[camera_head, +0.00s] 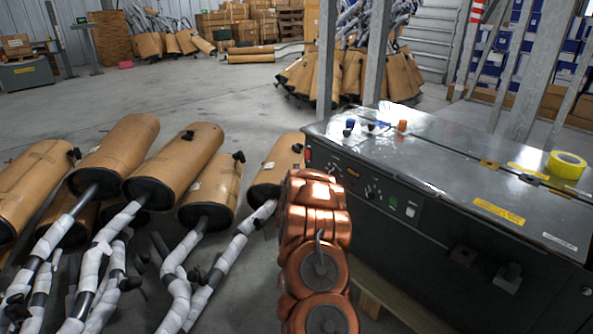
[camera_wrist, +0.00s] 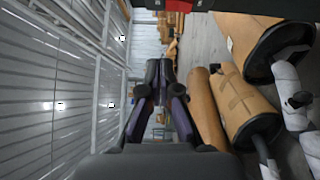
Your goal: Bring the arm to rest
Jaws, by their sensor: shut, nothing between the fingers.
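My copper-coloured arm (camera_head: 318,250) stands upright at the lower middle of the head view, between the mufflers and the grey machine. My gripper is hidden in the head view. In the wrist view my gripper (camera_wrist: 160,70) has its dark fingers shut with nothing between them. It points out over the hall, apart from the mufflers, and the view is turned on its side.
Cardboard-wrapped mufflers (camera_head: 175,162) with white-wrapped pipes lie close on the left. The grey machine (camera_head: 400,180) stands close on the right, with yellow tape (camera_head: 566,165) on top. More mufflers (camera_head: 345,75) are piled behind. The floor (camera_head: 235,85) between is clear.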

